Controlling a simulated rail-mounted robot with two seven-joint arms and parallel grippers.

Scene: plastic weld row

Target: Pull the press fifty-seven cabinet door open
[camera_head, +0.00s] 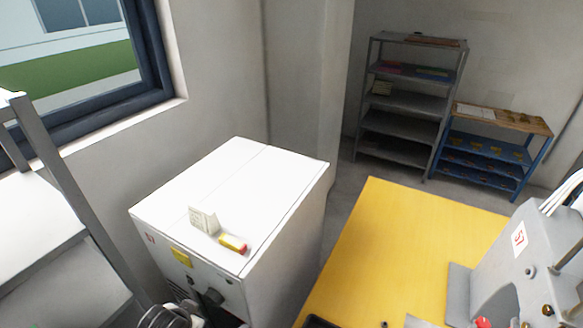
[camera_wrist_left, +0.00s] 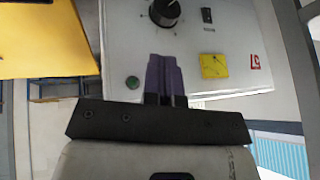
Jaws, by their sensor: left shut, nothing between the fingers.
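The white cabinet (camera_head: 235,185) stands below the window in the head view, with a red number label and a yellow sticker (camera_head: 181,258) on its front. In the left wrist view its front panel (camera_wrist_left: 230,40) carries a black knob (camera_wrist_left: 164,10), a small black switch (camera_wrist_left: 207,15), a green button (camera_wrist_left: 132,82) and the yellow sticker. My left gripper (camera_wrist_left: 163,60) has its purple fingers shut and empty in front of this panel; contact cannot be told. No door handle is clearly visible, and the door looks closed. My right gripper is not in view.
A grey frame (camera_head: 75,190) stands at left. Shelves (camera_head: 405,105) stand far back, beyond some open floor.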

